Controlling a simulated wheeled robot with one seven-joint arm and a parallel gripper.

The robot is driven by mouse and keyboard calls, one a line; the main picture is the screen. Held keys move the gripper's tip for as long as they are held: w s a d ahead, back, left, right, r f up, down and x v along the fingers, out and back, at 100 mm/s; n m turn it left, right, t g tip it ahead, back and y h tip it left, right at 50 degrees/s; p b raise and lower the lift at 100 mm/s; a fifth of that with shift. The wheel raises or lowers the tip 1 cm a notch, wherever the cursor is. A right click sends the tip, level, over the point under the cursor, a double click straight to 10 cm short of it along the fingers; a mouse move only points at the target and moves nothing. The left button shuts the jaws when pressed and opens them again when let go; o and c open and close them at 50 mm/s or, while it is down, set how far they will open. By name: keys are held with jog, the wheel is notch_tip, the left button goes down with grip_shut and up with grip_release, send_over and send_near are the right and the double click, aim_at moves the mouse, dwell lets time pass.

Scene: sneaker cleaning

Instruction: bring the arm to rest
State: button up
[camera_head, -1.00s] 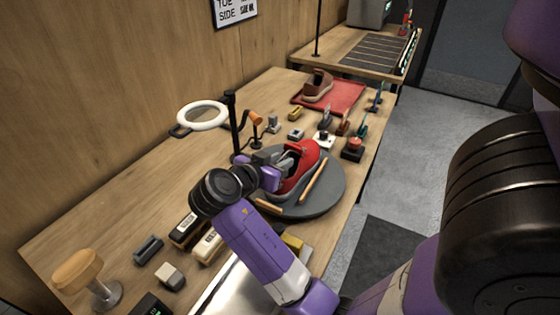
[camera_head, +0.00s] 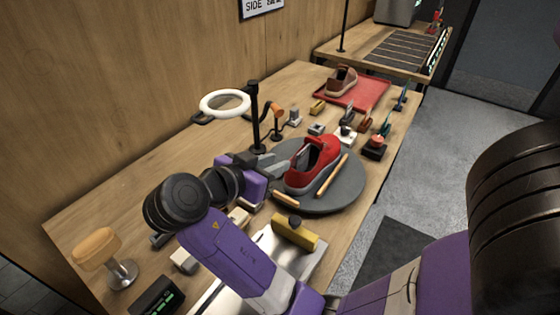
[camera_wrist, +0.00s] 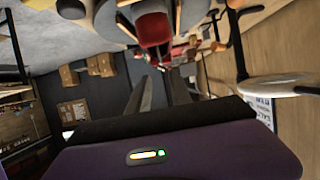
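My gripper (camera_head: 278,165) is beside the left edge of the grey round turntable (camera_head: 345,195), close to the heel end of a red sneaker (camera_head: 312,165). In the wrist view its two fingers (camera_wrist: 160,92) stand apart with nothing between them, and the sneaker (camera_wrist: 152,28) shows beyond them at the top. The sneaker sits upright on the turntable. Two wooden sticks lie by it, one along its right side (camera_head: 332,175) and one in front (camera_head: 285,200).
A white ring lamp (camera_head: 225,102) and a black post (camera_head: 254,115) stand behind my gripper. The left table surface is fairly clear.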

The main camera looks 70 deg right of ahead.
dwell(0.6)
jog(key=w+r+n+t+h, duration=0.2)
jog(key=w+r+n+t, duration=0.1)
jog(key=w+n+t, duration=0.75)
jog(key=w+a+f+n+t+y, duration=0.2)
jog(key=a+f+n+t+y, duration=0.25)
jog(key=a, duration=0.25)
jog(key=w+a+f+n+t+y, duration=0.1)
jog(key=a+f+n+t+y, duration=0.3)
jog(key=a, duration=0.3)
jog(key=s+a+n+t+y, duration=0.25)
jog(key=s+a+y, duration=0.35)
jog(key=s+a, duration=0.55)
jog(key=s+f+g, duration=0.2)
jog(key=s+f, duration=0.1)
jog(key=s, duration=1.3)
jog(key=shift+d+g, duration=0.3)
jog(key=shift+g, duration=0.05)
